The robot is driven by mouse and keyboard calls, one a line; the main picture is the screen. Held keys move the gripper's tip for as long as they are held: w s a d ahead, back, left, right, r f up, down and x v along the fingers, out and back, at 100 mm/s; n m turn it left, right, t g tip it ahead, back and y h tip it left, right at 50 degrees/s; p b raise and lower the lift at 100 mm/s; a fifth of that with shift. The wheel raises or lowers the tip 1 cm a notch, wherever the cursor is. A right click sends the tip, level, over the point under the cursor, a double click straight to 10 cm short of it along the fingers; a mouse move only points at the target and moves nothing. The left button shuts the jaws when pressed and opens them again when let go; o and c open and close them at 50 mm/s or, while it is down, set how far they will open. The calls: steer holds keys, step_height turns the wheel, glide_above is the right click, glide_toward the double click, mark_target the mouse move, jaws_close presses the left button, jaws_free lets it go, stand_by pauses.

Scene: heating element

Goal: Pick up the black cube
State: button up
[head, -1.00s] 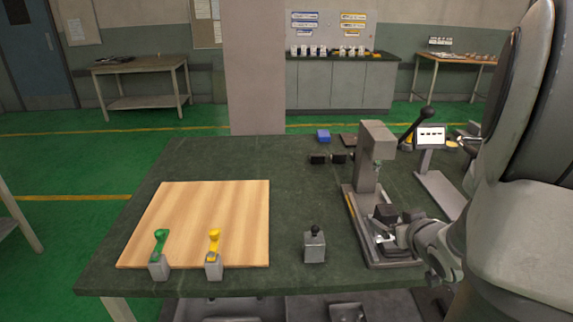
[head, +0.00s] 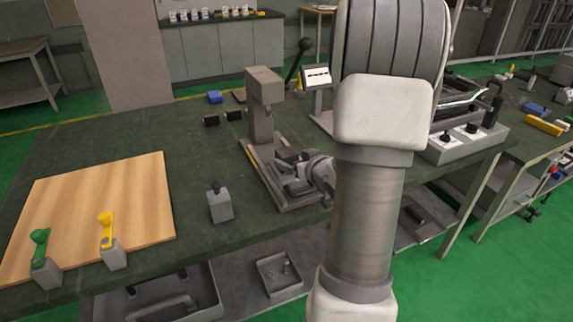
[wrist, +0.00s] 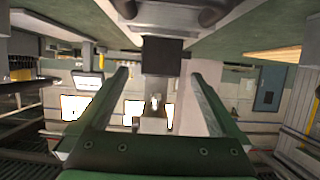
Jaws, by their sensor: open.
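A black cube (head: 287,156) is at the foot of the grey press (head: 262,105) on the dark table, partly hidden by my gripper (head: 302,174). In the wrist view a dark block (wrist: 163,57), apparently this cube, shows straight ahead. It lies between the lines of the two fingers of my gripper (wrist: 160,78), near or just beyond their tips. The fingers are apart and the gap between them looks empty. I cannot tell whether either finger touches the cube. My arm hides part of the table to the right of the press.
Two small black blocks (head: 211,120) and a blue block (head: 215,97) lie behind the press. A grey box with a black knob (head: 219,206) stands to its left. A wooden board (head: 100,205) with green and yellow levers lies farther left. A small screen (head: 316,77) stands behind.

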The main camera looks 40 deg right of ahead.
mark_target(291, 157)
steer(key=b+x, duration=0.1)
steer(key=x, duration=0.5)
steer(key=shift+r, duration=0.1)
steer(key=shift+r, duration=0.1)
jaws_close()
stand_by(0.3)
